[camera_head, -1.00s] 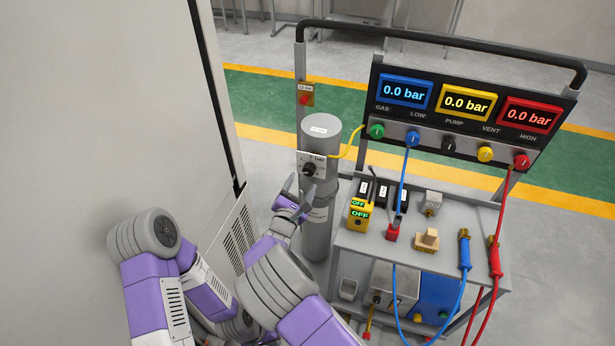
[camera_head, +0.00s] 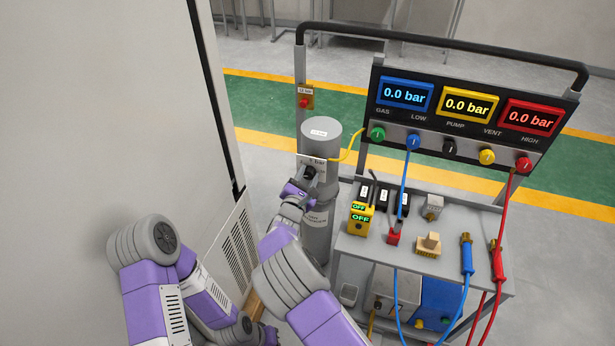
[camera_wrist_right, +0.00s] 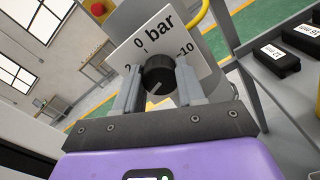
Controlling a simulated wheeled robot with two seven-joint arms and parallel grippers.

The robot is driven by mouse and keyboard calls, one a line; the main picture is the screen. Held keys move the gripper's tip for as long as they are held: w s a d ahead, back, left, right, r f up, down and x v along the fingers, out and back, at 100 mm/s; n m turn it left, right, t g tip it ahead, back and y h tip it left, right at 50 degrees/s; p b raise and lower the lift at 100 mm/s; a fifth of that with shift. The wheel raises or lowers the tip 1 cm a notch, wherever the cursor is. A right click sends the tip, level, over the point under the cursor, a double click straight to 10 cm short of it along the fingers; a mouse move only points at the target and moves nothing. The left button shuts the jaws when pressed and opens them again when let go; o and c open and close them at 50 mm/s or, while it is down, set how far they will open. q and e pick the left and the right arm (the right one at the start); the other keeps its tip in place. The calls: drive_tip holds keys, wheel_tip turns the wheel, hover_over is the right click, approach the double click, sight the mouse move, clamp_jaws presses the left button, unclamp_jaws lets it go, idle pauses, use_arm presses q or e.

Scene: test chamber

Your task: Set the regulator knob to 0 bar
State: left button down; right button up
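The regulator knob (camera_wrist_right: 159,74) is black and round, in front of a white dial plate (camera_wrist_right: 142,47) marked "0 bar" at the top and "10" at the right. A pale mark on the knob's face points toward the lower left. The plate is on the grey cylinder (camera_head: 322,134). My right gripper (camera_wrist_right: 159,85) has one finger on each side of the knob, very close to it. I cannot tell whether they press on it. In the head view the right gripper (camera_head: 308,178) covers part of the knob.
A cart stands right of the cylinder, with a display panel (camera_head: 448,141) reading 0.0 bar on all three screens. Its shelf (camera_head: 373,243) holds a yellow device (camera_head: 361,220), black blocks and hoses. A yellow hose (camera_head: 349,150) joins the cylinder. A large pale cabinet (camera_head: 105,110) stands left.

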drive_tip(key=shift+c, duration=1.3)
